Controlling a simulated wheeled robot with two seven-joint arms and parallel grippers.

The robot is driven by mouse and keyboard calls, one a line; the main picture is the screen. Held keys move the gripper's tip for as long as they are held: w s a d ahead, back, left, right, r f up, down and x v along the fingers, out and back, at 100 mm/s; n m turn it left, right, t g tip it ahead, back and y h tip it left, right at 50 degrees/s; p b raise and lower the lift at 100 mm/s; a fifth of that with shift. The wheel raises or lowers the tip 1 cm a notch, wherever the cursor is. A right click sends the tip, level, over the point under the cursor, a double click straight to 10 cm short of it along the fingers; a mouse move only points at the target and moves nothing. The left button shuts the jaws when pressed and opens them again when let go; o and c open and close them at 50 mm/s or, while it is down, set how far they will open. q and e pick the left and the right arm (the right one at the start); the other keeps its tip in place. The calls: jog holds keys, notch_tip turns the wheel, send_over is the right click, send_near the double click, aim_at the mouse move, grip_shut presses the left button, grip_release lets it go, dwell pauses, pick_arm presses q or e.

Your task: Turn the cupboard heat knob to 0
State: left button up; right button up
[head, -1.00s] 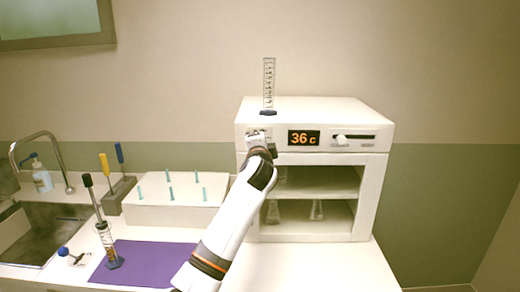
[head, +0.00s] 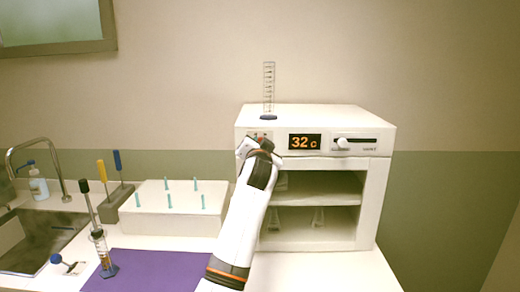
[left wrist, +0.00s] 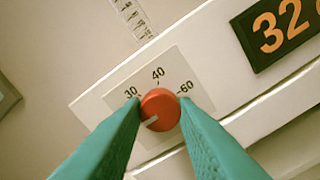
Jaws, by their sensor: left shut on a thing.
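The white cupboard (head: 375,150) stands on the counter, with its heat knob on the upper left of the front panel. In the left wrist view the round red knob (left wrist: 160,111) sits on a pale dial plate marked 30, 40 and 60. Its white mark points to the lower left, past the 30; no 0 shows. My left gripper (left wrist: 160,101) is shut on the knob, one green finger on each side. In the head view it covers most of the knob. The orange display (head: 305,142) reads 32 c. My right gripper is not in view.
A measuring cylinder (head: 268,88) stands on the cupboard top. A slider (head: 342,143) sits right of the display. Glassware stands on the open shelves. A white rack (head: 165,208), a purple mat (head: 150,272) and a sink lie to the left.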

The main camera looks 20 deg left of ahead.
pick_arm(q)
jog(key=shift+f, duration=0.1)
dwell(0.5)
jog(key=o, duration=1)
jog(key=b+v, duration=0.3)
jog(key=v, duration=0.9)
